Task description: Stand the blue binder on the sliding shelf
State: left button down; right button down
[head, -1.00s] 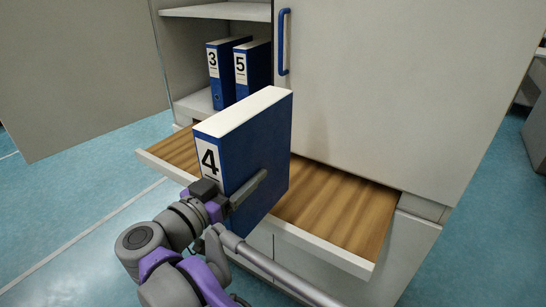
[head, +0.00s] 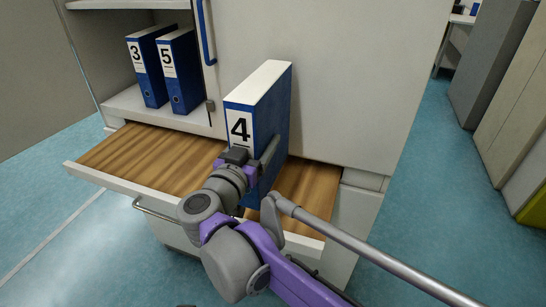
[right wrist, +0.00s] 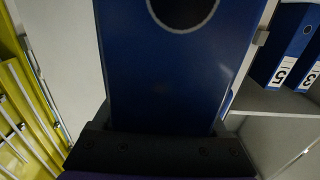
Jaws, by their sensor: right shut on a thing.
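The blue binder (head: 272,115), with a white spine label reading 4, is upright over the right part of the pulled-out sliding shelf (head: 150,160). The shelf has a wood-grain top and a pale front edge. My right gripper (head: 262,155) is shut on the lower part of the binder from its spine side. In the right wrist view the binder (right wrist: 168,75) rises from between the jaws, with its dark finger hole at the top. The binder's bottom is hidden behind my arm, so I cannot tell if it touches the shelf. My left gripper is not in view.
Binders 3 (head: 147,70) and 5 (head: 180,72) stand in the open cabinet compartment at the left. A pale cabinet front (head: 350,90) with a blue handle (head: 206,32) rises behind the shelf. The shelf's left part is bare. Grey cabinets (head: 490,70) stand at the far right.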

aim_at(273, 160)
jog(key=w+d, duration=0.1)
jog(key=d, duration=0.1)
jog(key=shift+w+d, duration=0.35)
jog(key=f, duration=0.7)
jog(key=shift+w+d, duration=0.25)
jog(key=shift+d, duration=0.1)
jog(key=shift+f, duration=0.15)
grip_release()
